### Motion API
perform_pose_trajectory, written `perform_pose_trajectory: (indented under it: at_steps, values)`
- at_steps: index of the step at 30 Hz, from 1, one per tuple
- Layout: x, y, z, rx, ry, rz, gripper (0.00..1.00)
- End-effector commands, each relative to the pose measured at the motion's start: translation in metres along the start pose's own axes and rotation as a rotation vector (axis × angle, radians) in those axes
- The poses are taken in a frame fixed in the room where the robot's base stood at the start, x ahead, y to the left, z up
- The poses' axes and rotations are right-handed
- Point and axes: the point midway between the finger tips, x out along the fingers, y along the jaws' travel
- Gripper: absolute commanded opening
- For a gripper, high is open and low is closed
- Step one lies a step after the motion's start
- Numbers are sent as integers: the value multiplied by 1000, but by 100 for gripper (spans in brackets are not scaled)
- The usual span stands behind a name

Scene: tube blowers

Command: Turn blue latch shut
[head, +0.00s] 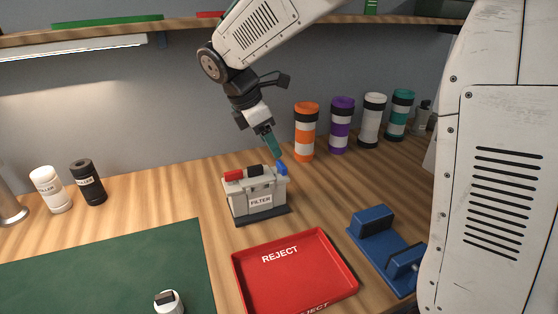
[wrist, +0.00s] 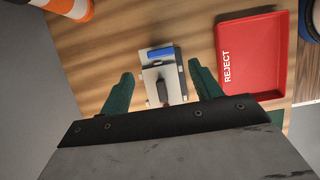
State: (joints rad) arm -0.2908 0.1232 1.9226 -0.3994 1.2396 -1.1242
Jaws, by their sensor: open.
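A grey box labelled FILTER (head: 262,200) stands on a dark base on the wooden table. The blue latch (head: 281,168) is at the right end of its top; in the wrist view it shows as a blue bar (wrist: 160,53) across the far end of the box. A red latch (head: 233,175) is at the left end, with a black part (head: 255,169) between them. My gripper (head: 278,155) points down just above the blue latch, and I cannot tell whether they touch. In the wrist view its teal fingers (wrist: 160,72) are apart and empty, either side of the box.
A red REJECT tray (head: 295,272) lies in front of the box, with a blue stand (head: 378,245) to its right. Orange (head: 305,132), purple (head: 341,125), white and teal banded cylinders stand behind at right. A green mat (head: 110,270) and two filler bottles (head: 88,182) are at left.

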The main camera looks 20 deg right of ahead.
Motion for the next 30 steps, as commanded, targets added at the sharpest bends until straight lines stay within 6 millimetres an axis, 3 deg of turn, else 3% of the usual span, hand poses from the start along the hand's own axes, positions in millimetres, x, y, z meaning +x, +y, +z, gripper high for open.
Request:
perform_pose_trajectory:
  at_steps: [12, 24, 29, 30]
  values:
    - [62, -1, 1, 2, 0, -3, 64]
    - [72, -1, 0, 3, 1, -1, 64]
    - [72, -1, 0, 3, 1, -1, 22]
    - [72, -1, 0, 3, 1, -1, 19]
